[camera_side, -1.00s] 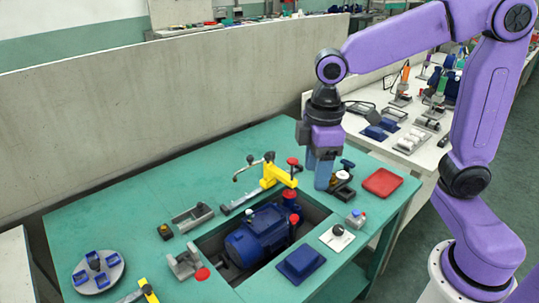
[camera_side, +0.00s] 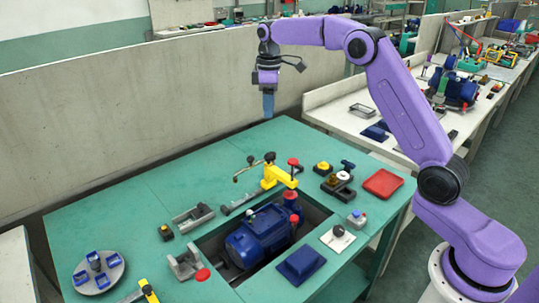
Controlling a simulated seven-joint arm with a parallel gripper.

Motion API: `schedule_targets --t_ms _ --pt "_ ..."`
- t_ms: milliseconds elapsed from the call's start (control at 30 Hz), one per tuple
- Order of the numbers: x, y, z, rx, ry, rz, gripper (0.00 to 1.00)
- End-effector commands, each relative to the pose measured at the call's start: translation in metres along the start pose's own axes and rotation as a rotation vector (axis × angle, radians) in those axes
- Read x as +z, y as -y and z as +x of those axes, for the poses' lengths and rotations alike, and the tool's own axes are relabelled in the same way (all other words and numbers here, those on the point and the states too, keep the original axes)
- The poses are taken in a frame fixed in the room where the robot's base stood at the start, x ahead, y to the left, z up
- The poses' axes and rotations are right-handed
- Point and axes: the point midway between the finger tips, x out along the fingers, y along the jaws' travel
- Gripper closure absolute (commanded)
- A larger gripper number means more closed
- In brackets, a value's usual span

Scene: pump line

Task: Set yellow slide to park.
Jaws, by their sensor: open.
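A yellow slide-like piece (camera_side: 276,177) with a red knob and a dark knob sits on a grey bar (camera_side: 238,199) in the middle of the green table. A second yellow piece (camera_side: 149,291) with a dark band lies at the front left edge, partly cut off by the frame. I cannot tell which of them is the yellow slide, and no park mark is readable. My gripper (camera_side: 268,112) hangs above the back edge of the table, pointing down, higher than the yellow piece and apart from it. Its blue fingers are open and hold nothing.
A blue motor (camera_side: 258,236) sits in a table recess. A yellow-topped button (camera_side: 323,168), dark knobs (camera_side: 338,184) and a red pad (camera_side: 383,184) stand to the right. A round tray (camera_side: 98,273) is at left. The table's back left is clear.

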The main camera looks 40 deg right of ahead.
Motion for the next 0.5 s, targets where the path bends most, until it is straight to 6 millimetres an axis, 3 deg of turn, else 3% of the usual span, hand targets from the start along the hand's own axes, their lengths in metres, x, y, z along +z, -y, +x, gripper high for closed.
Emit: schedule_targets --t_ms 267,500 --pt "0.001 -0.003 0.024 -0.002 0.003 0.002 0.44" --pt "0.002 -0.002 0.069 -0.003 0.003 0.001 0.44"
